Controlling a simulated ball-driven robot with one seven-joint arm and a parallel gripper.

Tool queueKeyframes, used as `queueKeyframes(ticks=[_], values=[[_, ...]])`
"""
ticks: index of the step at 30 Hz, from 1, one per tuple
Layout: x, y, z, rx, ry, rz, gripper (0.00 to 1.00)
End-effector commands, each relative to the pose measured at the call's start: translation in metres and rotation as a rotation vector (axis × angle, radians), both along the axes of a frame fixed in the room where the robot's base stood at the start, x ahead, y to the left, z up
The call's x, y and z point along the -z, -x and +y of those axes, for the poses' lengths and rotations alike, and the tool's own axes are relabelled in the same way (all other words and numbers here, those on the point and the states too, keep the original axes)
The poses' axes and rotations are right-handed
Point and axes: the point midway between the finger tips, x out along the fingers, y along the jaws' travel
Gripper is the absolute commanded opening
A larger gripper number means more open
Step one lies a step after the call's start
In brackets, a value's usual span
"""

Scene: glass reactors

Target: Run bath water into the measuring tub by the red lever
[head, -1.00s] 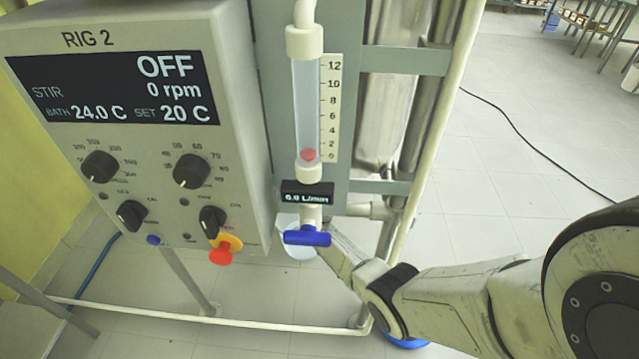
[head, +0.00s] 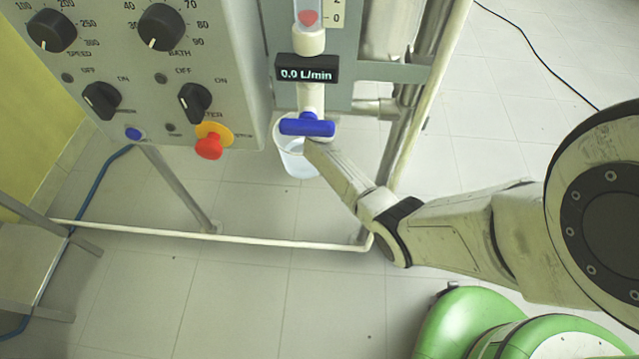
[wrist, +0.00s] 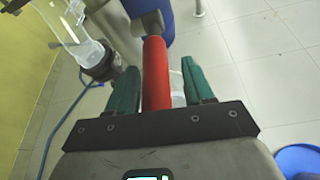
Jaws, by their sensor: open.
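In the wrist view the red lever (wrist: 156,75) runs between the green fingers of my gripper (wrist: 160,82). The fingers stand apart, one on each side, with a visible gap at the right finger. The lever's far end meets a grey metal fitting (wrist: 148,24). A whitish, partly hidden object (wrist: 178,88) shows behind the lever; I cannot tell if it is the tub. In the head view a translucent tub (head: 297,162) hangs below the blue valve handle (head: 307,125). My fingers and the red lever are hidden there.
The flow readout (head: 306,74) shows 0.0 L/min. A control panel (head: 120,65) with a red stop button (head: 209,146) stands left of the valve. Glassware (wrist: 75,35) and a blue drum (wrist: 160,10) stand beyond the gripper. Open tiled floor lies to the right.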

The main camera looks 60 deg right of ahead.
Motion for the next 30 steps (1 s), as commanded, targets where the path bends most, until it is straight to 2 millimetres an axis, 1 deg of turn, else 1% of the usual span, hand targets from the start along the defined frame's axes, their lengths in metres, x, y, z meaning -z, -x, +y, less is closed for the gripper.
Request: queueKeyframes(ticks=[1,3,30], values=[[0.008,0.0,0.0,0.0,0.012,-0.006,0.52],[0.01,0.0,0.0,0.001,0.027,-0.013,0.52],[0.027,-0.002,-0.006,0.002,0.232,-0.096,0.52]])
